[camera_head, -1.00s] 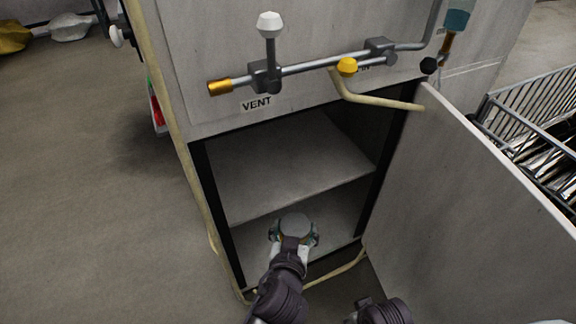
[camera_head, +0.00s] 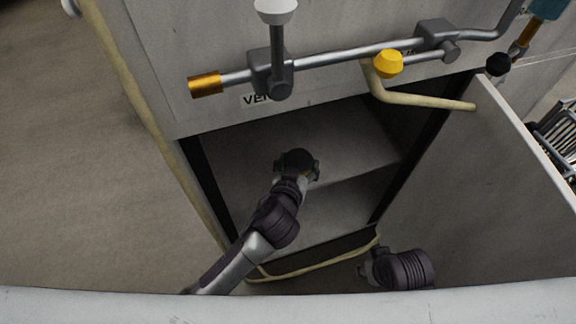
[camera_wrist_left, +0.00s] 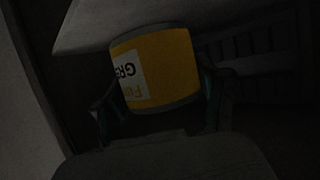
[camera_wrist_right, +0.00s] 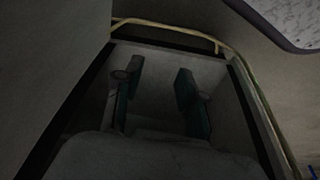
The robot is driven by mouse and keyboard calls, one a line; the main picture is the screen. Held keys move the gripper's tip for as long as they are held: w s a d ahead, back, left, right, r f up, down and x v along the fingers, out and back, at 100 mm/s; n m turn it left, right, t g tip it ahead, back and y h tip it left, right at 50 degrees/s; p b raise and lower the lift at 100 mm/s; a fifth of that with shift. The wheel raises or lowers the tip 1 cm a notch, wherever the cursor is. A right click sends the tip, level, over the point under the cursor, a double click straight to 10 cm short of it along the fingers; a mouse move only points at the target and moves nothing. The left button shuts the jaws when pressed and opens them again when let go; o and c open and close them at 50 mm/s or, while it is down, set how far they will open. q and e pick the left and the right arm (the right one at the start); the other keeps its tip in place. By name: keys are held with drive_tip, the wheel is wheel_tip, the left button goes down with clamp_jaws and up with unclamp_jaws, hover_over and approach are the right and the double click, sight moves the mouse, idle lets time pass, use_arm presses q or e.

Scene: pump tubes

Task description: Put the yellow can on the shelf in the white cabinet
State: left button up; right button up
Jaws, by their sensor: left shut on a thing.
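The yellow can (camera_wrist_left: 158,68) has dark rims and a white label that reads upside down in the left wrist view. My left gripper (camera_head: 298,168) is shut around its sides; in the head view only the can's shaded end (camera_head: 299,159) shows. The can overlaps the shelf (camera_head: 345,140) inside the white cabinet (camera_head: 200,85). A pale surface (camera_wrist_left: 90,22) lies close to the can in the left wrist view; I cannot tell whether they touch. My right gripper (camera_wrist_right: 157,88) is open and empty, low in front of the cabinet opening.
The open cabinet door (camera_head: 475,190) stands on the right. Above the opening run a grey pipe with valves (camera_head: 340,58) and a cream handle with a yellow knob (camera_head: 389,65). A cream rail (camera_head: 320,262) crosses low in front. A wire basket (camera_head: 562,140) stands at far right.

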sight(289, 161)
use_arm(q)
drive_tip(key=shift+w+a+f, duration=1)
drive_tip(key=shift+w+a, duration=0.1)
drive_tip(key=shift+w, duration=0.1)
drive_tip(key=shift+w+a+f+b, duration=0.3)
drive_tip(key=shift+a, duration=0.1)
drive_tip(key=shift+f+b, duration=0.75)
drive_tip(key=shift+f, duration=1.15)
use_arm(e)
drive_tip(key=v, duration=0.7)
drive_tip(key=shift+w, duration=0.2)
use_arm(q)
drive_tip(key=shift+f, duration=0.1)
use_arm(e)
drive_tip(key=shift+d+f, duration=0.1)
drive_tip(key=shift+d, duration=0.05)
use_arm(q)
drive_tip(key=shift+f, duration=0.15)
drive_tip(key=o, duration=1.3)
use_arm(e)
drive_tip(key=shift+f, duration=0.1)
